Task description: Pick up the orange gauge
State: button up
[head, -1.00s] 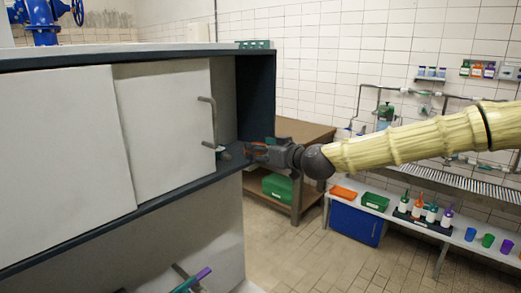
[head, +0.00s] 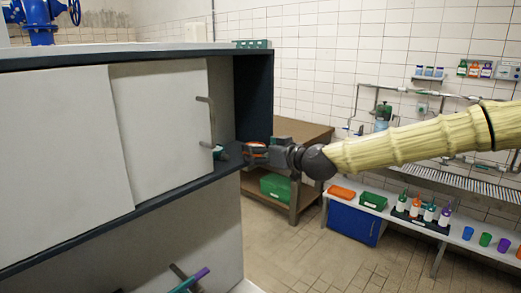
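My gripper (head: 256,151) reaches in from the right at the open right end of the cabinet shelf, seen in the head view. A small orange thing (head: 255,149), which looks like the orange gauge, shows among its dark fingers. The fingers hide part of it. At this size I cannot tell whether the fingers are shut on it or only around it, or whether it touches the shelf.
The cabinet (head: 165,125) has sliding white doors with a bar handle close left of my gripper. A small teal thing (head: 220,153) lies on the shelf (head: 195,180) beside it. A wooden table (head: 300,131) stands behind. A bench (head: 462,231) with bottles and cups is at right.

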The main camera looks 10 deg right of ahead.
jog(key=v, duration=1.1)
jog(key=shift+o, duration=0.5)
jog(key=shift+s+d, duration=0.1)
jog(key=shift+s, duration=0.05)
